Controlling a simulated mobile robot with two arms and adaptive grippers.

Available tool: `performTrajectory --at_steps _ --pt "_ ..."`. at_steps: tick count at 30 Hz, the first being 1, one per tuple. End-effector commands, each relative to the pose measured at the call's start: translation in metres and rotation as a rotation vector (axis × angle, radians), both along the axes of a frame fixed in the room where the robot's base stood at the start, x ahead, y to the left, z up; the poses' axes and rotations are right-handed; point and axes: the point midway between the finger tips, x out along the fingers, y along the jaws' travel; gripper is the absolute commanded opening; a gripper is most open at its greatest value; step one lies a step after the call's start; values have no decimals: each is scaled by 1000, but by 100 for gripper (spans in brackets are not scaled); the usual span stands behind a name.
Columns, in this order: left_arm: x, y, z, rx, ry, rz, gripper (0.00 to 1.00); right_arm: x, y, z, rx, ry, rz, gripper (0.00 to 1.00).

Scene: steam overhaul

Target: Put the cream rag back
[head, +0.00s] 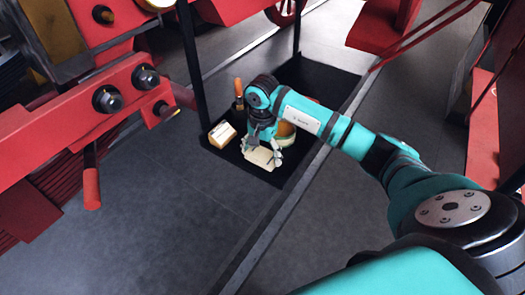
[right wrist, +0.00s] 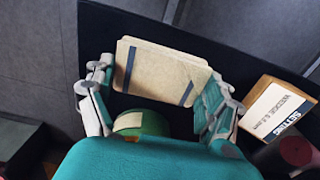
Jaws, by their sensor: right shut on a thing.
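The cream rag (head: 262,159) is a folded flat pad, low over the front part of a black tray (head: 325,82). In the right wrist view the rag (right wrist: 160,68) shows two dark stripes and lies between the fingers. My right gripper (head: 264,146) points down and is shut on the rag, one finger on each side (right wrist: 155,95). I cannot tell whether the rag touches the tray. My left gripper is not in view.
A cream box with a label (head: 222,134) stands left of the gripper, with an orange-topped item (head: 238,88) behind it. A round green tin (right wrist: 142,122) is close to the gripper. Black posts (head: 192,70) and red machinery (head: 60,130) flank the tray. The tray's back is bare.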

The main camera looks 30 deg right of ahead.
Motion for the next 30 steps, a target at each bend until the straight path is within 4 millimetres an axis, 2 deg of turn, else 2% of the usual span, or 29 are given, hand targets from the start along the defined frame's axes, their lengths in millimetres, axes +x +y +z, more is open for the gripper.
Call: performTrajectory --at_steps 1,4,12,16,20,30 --pt "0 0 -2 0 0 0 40 0 0 -1 0 0 0 88" --pt "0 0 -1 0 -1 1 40 0 0 -1 0 0 0 100" --pt "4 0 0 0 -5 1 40 0 0 0 0 0 0 100" --pt "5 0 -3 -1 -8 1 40 1 0 7 0 -3 -1 100" --pt "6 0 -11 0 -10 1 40 2 -1 28 -1 -7 0 100" --pt "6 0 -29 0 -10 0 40 1 0 98 0 -5 0 100"
